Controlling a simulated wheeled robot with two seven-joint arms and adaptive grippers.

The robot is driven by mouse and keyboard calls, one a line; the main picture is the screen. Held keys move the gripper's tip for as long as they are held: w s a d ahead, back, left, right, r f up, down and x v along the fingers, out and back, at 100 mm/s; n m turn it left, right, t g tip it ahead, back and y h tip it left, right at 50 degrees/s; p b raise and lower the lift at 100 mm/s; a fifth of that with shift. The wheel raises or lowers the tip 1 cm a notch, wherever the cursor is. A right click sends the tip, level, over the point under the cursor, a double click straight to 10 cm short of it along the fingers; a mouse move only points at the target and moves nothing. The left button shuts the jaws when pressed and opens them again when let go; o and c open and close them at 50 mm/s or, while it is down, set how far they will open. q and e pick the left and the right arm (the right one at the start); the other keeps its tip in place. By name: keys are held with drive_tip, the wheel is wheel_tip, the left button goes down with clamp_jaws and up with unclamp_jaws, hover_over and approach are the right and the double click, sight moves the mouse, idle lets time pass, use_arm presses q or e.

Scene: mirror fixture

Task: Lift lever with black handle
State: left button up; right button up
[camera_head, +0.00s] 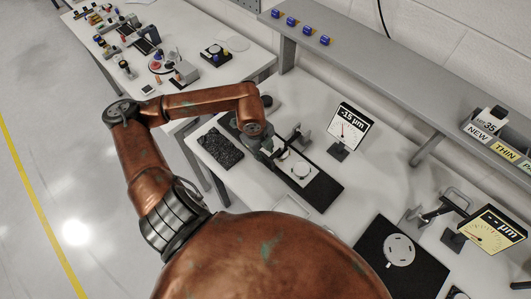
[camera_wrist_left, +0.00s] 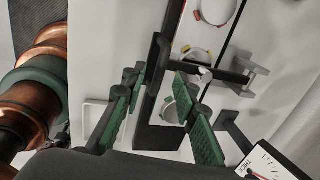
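A measuring fixture with a dark base (camera_head: 322,190) stands on the white table, with a white round disc (camera_head: 303,170) on it. My left gripper (camera_head: 273,147) is over the near-left part of this fixture. In the left wrist view my left gripper (camera_wrist_left: 160,76) has its two green-padded fingers apart. A black bar, seemingly the lever's black handle (camera_wrist_left: 152,72), lies between the fingers, closer to the left one. I cannot tell whether it touches a finger. In the head view the arm and gripper hide most of the lever. My right gripper is not in view.
A dial display reading "-15 µm" (camera_head: 349,126) stands behind the fixture. A dark speckled plate (camera_head: 220,148) lies left of it. A second fixture with a disc (camera_head: 399,250) and its dial (camera_head: 492,231) stand at right. A grey shelf (camera_head: 390,98) runs along the wall.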

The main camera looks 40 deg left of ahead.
use_arm(q)
drive_tip(key=shift+w+f, duration=0.2)
drive_tip(key=shift+f, duration=0.6)
drive_tip(key=shift+c, duration=0.4)
clamp_jaws()
